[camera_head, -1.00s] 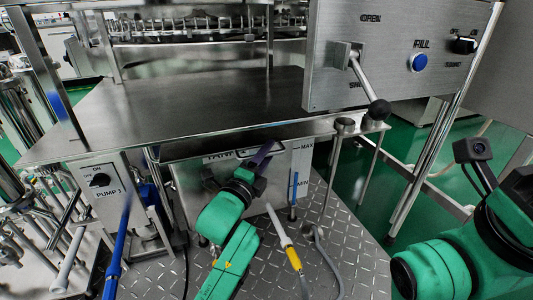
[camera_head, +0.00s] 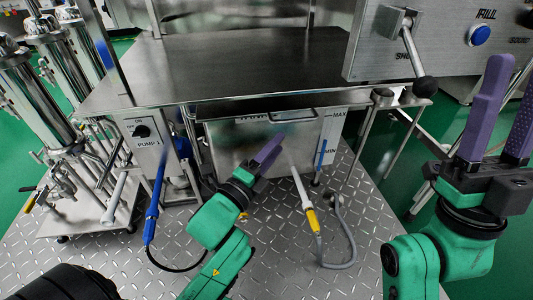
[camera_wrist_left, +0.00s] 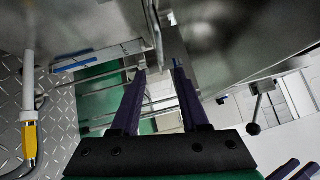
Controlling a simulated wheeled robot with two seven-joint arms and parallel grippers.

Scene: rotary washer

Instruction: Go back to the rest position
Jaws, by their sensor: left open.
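My left gripper (camera_head: 272,148) is in the middle of the head view, in front of the steel tank (camera_head: 240,133). It holds nothing, and its purple fingers stand apart in the left wrist view (camera_wrist_left: 159,72). In the head view one finger mostly hides the other. My right gripper (camera_head: 512,82) is at the right edge, its two purple fingers pointing up, apart and empty. Purple fingers also show at the bottom right of the left wrist view.
A steel table (camera_head: 230,65) spans the back. A control panel (camera_head: 440,40) with a black-knobbed lever (camera_head: 412,48) hangs behind my right gripper. A yellow-handled wand (camera_head: 304,195) and its hose (camera_head: 352,235) are right of my left gripper. A blue wand (camera_head: 153,208) is left.

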